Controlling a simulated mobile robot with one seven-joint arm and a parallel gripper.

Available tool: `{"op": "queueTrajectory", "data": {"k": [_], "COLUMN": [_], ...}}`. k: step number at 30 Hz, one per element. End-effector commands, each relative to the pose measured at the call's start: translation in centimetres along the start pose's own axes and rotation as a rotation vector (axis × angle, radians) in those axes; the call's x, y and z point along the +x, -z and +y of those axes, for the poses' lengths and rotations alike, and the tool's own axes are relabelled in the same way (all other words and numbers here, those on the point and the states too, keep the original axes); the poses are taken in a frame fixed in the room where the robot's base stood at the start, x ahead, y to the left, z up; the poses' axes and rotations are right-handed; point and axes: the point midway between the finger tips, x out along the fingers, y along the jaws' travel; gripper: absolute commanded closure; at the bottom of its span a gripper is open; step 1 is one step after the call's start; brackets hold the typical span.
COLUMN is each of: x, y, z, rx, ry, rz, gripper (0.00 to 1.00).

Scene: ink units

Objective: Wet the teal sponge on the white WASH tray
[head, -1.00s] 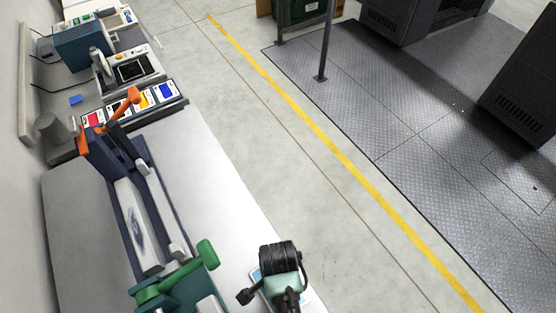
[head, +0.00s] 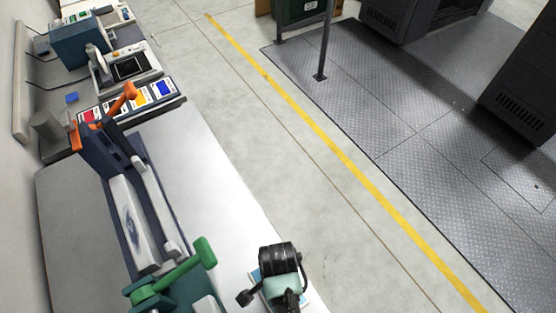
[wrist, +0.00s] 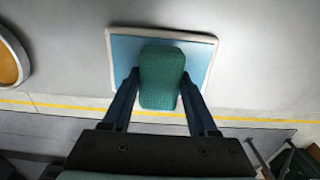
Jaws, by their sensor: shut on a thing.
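The teal sponge (wrist: 162,80) is between the two fingers of my gripper (wrist: 160,75) in the wrist view, and the gripper is shut on it. Behind the sponge is a tray with a white rim (wrist: 150,33) and a light blue inside. The sponge covers the middle of the tray; I cannot tell whether it touches it. No WASH lettering is legible. In the head view, only edges of the tray (head: 304,297) show around my arm, and the sponge and fingers are hidden.
A long bench machine with a green handle (head: 190,262) and an orange lever (head: 122,102) stands left of my arm. Color cards (head: 143,99) lie beyond it. The bench's right edge is close to the tray.

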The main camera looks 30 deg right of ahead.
Motion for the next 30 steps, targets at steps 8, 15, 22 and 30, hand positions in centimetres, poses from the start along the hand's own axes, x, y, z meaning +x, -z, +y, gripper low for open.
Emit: {"op": "queueTrajectory", "data": {"k": [8,15,22,30], "x": [0.32,0.62,0.89,0.99], "y": [0.01,0.01,0.01,0.01], "z": [-0.01,-0.02,-0.02,-0.02], "rx": [0.000,0.000,0.000,0.000], "ry": [0.000,0.000,0.000,0.000], "rz": [0.000,0.000,0.000,0.000], "gripper": [0.85,0.85,0.85,0.85]}}
